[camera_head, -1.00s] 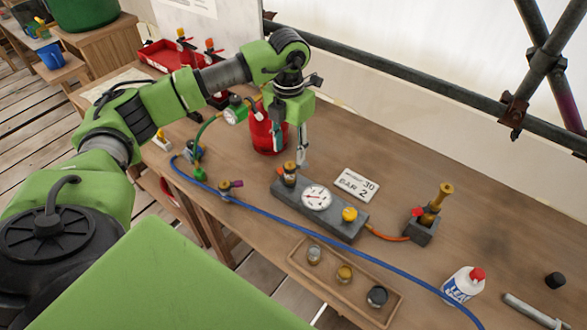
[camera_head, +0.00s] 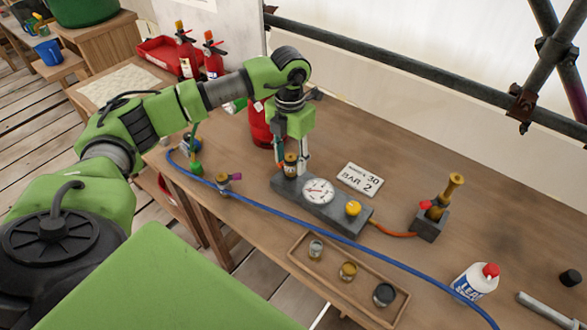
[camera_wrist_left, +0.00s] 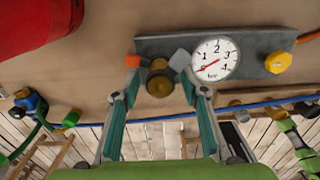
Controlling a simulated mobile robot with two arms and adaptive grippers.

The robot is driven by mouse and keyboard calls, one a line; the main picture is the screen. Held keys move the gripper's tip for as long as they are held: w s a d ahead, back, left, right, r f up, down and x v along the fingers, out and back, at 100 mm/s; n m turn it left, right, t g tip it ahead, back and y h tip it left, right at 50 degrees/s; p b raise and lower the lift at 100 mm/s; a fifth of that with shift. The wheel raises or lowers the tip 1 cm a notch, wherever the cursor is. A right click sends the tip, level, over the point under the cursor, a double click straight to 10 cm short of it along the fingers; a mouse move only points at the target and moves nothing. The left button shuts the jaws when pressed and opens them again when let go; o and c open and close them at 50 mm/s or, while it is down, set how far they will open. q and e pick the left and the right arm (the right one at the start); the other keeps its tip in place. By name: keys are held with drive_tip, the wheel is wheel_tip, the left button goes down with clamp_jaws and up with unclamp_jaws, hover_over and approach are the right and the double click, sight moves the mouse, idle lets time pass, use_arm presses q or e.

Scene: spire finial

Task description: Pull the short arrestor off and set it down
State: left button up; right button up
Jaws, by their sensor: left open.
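The short arrestor appears to be the small brass-and-dark fitting (camera_head: 290,168) standing upright on the left end of the grey gauge block (camera_head: 331,214). In the left wrist view the same fitting (camera_wrist_left: 159,80) shows end-on at the near edge of the block. My left gripper (camera_head: 291,158) points down at it, with its fingers open on either side. In the left wrist view the left gripper's (camera_wrist_left: 157,65) tips straddle the fitting; whether they touch it I cannot tell. My right gripper is not in view.
The block carries a dial gauge (camera_head: 318,190) and a yellow knob (camera_head: 353,208). A wooden tray (camera_head: 327,279) with small fittings lies in front. A blue hose (camera_head: 270,212) runs along the table's front. A red cylinder (camera_head: 262,128) stands behind the gripper.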

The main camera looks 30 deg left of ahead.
sight(291, 154)
use_arm(q)
wheel_tip(291, 154, down, 2)
drive_tip(key=shift+b, duration=0.35)
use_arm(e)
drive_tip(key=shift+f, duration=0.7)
use_arm(q)
clamp_jaws()
drive_tip(key=shift+r, duration=0.2)
